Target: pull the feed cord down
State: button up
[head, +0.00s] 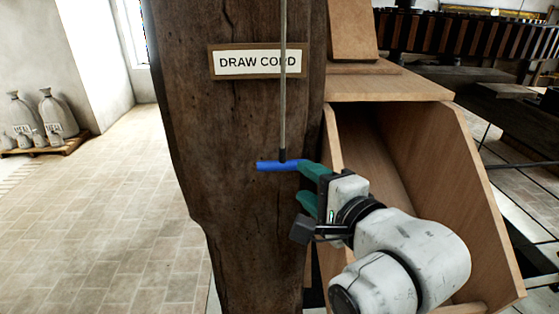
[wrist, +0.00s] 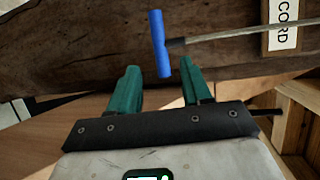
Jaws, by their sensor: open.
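The feed cord (head: 283,90) hangs straight down in front of a dark wooden post, with a blue crossbar handle (head: 272,166) at its lower end. My gripper (head: 303,185) is open and empty at the right end of the handle, with its green fingers pointing left. In the wrist view the blue handle (wrist: 159,42) lies just beyond the fingertips of my gripper (wrist: 160,80), its near end close to the gap between them. The cord (wrist: 240,32) runs off to the right there. I cannot tell whether a finger touches the handle.
The wooden post (head: 245,225) stands right behind the cord and carries a "DRAW CORD" sign (head: 232,62). A wooden chute (head: 390,90) stands close on the right, behind my arm. Sacks (head: 58,112) sit on a pallet at the far left. The tiled floor (head: 125,200) at left is clear.

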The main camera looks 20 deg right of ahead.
aim_at(286, 168)
jog(key=w, duration=0.3)
jog(key=w+f+p, duration=0.1)
jog(key=w, duration=0.5)
jog(key=shift+w+a+f, duration=0.3)
jog(key=shift+a+f, duration=0.05)
jog(key=shift+a, duration=0.05)
jog(key=shift+c, duration=0.3)
grip_shut()
